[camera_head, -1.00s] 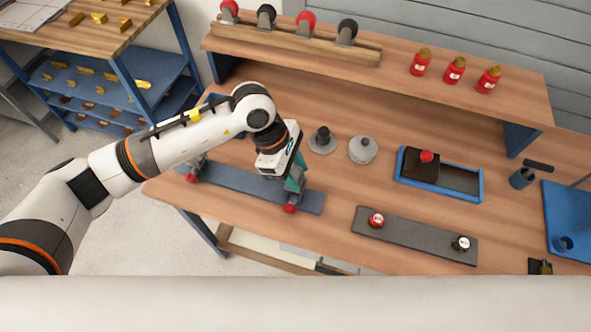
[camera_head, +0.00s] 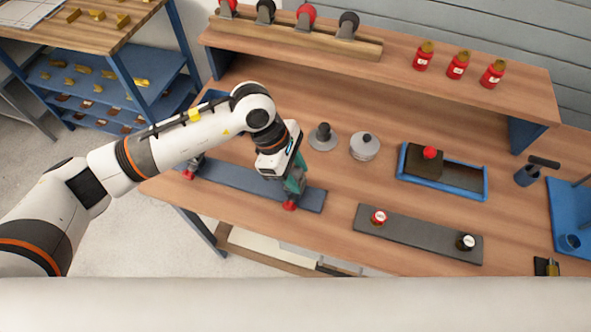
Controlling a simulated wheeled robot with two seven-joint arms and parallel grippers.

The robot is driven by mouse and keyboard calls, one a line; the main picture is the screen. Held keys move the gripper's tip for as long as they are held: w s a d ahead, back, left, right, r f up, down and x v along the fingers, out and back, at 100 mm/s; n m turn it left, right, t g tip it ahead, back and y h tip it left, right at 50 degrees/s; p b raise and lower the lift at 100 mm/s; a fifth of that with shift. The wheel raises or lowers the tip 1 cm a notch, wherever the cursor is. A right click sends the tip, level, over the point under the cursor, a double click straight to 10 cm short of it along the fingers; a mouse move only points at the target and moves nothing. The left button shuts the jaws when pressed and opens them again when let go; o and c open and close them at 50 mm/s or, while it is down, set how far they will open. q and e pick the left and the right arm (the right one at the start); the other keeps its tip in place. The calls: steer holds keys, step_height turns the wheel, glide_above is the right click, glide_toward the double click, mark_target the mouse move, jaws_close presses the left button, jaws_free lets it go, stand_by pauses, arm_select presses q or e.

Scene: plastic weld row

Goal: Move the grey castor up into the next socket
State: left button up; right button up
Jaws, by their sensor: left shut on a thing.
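A wooden rail (camera_head: 290,37) on the raised shelf holds a row of castors with grey forks. The first castor (camera_head: 228,8) and third castor (camera_head: 305,14) have red wheels; the second castor (camera_head: 265,11) and fourth castor (camera_head: 348,24) look dark grey or black. I cannot tell which one is the grey castor. The rail's top is cut off at the left. My left gripper (camera_head: 290,178) is low over the bench, well below the rail, at the right part of a blue-grey strip (camera_head: 235,180). It is shut on a teal thing, mostly hidden. My right gripper is not in view.
Two grey discs with knobs (camera_head: 365,147) stand right of my gripper. A blue tray (camera_head: 465,180), a dark plate with two round-topped pieces (camera_head: 420,232) and red bottles (camera_head: 457,66) are further right. Red-ended fittings (camera_head: 289,206) sit at the strip's ends. Bare bench lies between.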

arm_select(q)
steer(key=shift+b, duration=0.35)
stand_by(0.8)
steer(key=shift+f+b, duration=0.4)
steer(key=shift+b, duration=0.3)
stand_by(0.7)
steer(key=o, duration=1.5)
steer(key=shift+o, duration=0.2)
steer(key=shift+r+p, duration=1.35)
steer(key=shift+r, duration=2.2)
